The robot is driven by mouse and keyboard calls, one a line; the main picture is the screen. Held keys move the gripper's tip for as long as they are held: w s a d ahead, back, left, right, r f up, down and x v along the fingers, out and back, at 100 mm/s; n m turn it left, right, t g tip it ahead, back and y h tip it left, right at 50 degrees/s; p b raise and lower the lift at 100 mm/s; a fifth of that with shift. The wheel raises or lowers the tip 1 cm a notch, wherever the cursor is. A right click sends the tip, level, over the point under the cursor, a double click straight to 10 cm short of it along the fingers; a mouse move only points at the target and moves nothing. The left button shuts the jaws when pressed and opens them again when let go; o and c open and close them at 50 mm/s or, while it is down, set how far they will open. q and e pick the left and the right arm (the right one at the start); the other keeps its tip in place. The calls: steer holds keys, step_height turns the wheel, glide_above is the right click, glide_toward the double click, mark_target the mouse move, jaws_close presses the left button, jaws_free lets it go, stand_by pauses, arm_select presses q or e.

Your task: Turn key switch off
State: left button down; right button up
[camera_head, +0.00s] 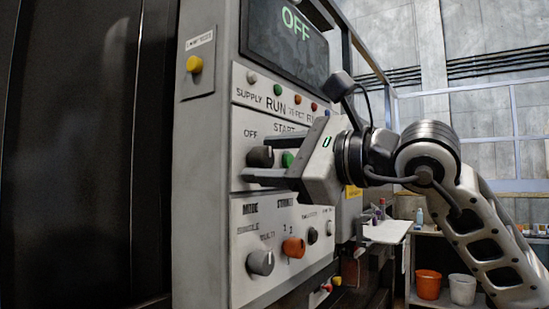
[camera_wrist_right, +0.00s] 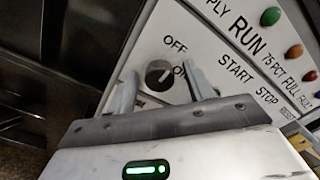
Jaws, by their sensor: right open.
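The key switch (camera_head: 260,156) is a dark round knob on the control panel, beneath an OFF label. In the right wrist view the knob (camera_wrist_right: 158,74) sits between the two fingers, near the OFF and ON labels. A pale mark shows on its face, but I cannot tell surely which label it points at. My right gripper (camera_head: 262,169) is open at the panel, one finger on either side of the knob; its fingers (camera_wrist_right: 160,82) also show in the wrist view. I cannot tell whether they touch it. The display (camera_head: 287,40) reads OFF in green. My left gripper is out of view.
A green start button (camera_head: 288,159) sits close to the right of the knob. A grey selector (camera_head: 260,262) and an orange selector (camera_head: 293,247) lie below. A yellow button (camera_head: 194,65) is at upper left.

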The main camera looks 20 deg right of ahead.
arm_select(q)
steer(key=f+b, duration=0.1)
steer(key=b, duration=0.3)
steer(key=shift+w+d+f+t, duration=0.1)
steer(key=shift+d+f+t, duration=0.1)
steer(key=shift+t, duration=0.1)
arm_select(e)
steer(key=v, duration=1.6)
